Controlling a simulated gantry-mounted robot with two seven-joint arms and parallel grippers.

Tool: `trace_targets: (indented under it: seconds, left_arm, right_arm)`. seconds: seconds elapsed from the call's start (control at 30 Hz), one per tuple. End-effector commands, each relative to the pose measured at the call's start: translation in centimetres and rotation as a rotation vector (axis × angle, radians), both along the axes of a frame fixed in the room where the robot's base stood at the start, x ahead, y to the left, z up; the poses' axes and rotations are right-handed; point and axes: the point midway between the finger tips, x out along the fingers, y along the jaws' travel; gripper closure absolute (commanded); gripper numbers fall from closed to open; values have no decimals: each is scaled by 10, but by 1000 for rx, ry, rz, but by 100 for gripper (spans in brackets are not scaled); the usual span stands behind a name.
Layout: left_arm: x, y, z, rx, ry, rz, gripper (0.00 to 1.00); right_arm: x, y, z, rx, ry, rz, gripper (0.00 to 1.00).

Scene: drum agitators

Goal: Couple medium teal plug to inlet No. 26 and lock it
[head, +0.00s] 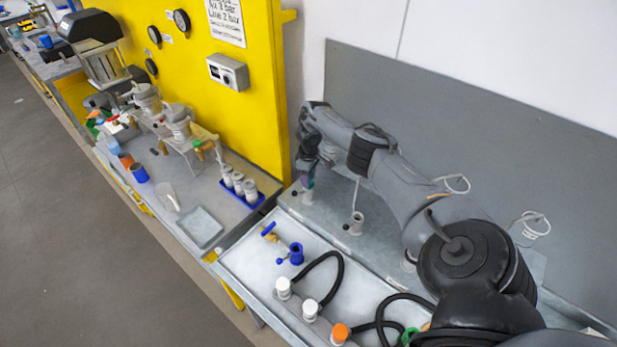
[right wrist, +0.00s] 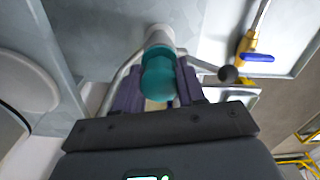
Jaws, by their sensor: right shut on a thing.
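My right gripper (head: 308,168) is at the left end of the grey ledge by the wall. In the right wrist view its two purple-grey fingers (right wrist: 160,93) are shut on the teal plug (right wrist: 158,78). The plug is in line with a pale pipe stub (right wrist: 160,36) and appears to meet its end; I cannot tell whether it is seated or locked. In the head view only a little of the plug (head: 308,184) shows below the fingers. The stub's number is not readable. My left gripper is not in view.
Another stub (head: 356,222) stands on the ledge, with wire-hung tags (head: 455,184) nearby. A yellow panel (head: 240,110) rises at the left.

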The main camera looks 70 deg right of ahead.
Motion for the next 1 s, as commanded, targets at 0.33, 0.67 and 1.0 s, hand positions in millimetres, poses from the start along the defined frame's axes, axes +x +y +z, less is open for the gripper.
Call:
trace_targets:
  seconds: [0.33,0.67,1.0]
  left_arm:
    - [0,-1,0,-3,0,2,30]
    - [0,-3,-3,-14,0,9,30]
    - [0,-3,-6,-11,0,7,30]
  right_arm:
    - [0,0,0,0,0,0,91]
    - [0,0,-4,0,0,0,91]
    - [0,0,-7,0,0,0,91]
